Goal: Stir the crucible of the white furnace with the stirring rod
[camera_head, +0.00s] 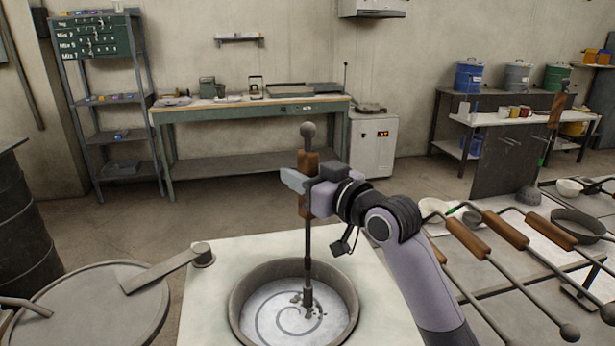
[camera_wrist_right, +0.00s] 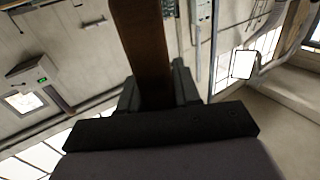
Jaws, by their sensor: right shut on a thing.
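The stirring rod (camera_head: 308,240) stands nearly upright in the head view, with a round knob on top and a brown wooden grip (camera_head: 308,162). My right gripper (camera_head: 306,185) is shut on the brown grip; the grip also shows between the jaws in the right wrist view (camera_wrist_right: 146,45). The rod's lower end is inside the round crucible (camera_head: 237,300) of the white furnace (camera_head: 215,270). The crucible holds pale grey material with a spiral mark and some darker lumps around the rod tip. My left gripper is not in view.
A round grey lid (camera_head: 90,310) on a swing arm (camera_head: 165,268) sits left of the crucible. Several tools with wooden handles (camera_head: 505,230) lie on a rack at right. A dark barrel (camera_head: 25,220) stands at far left. A green workbench (camera_head: 250,107) is at the back.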

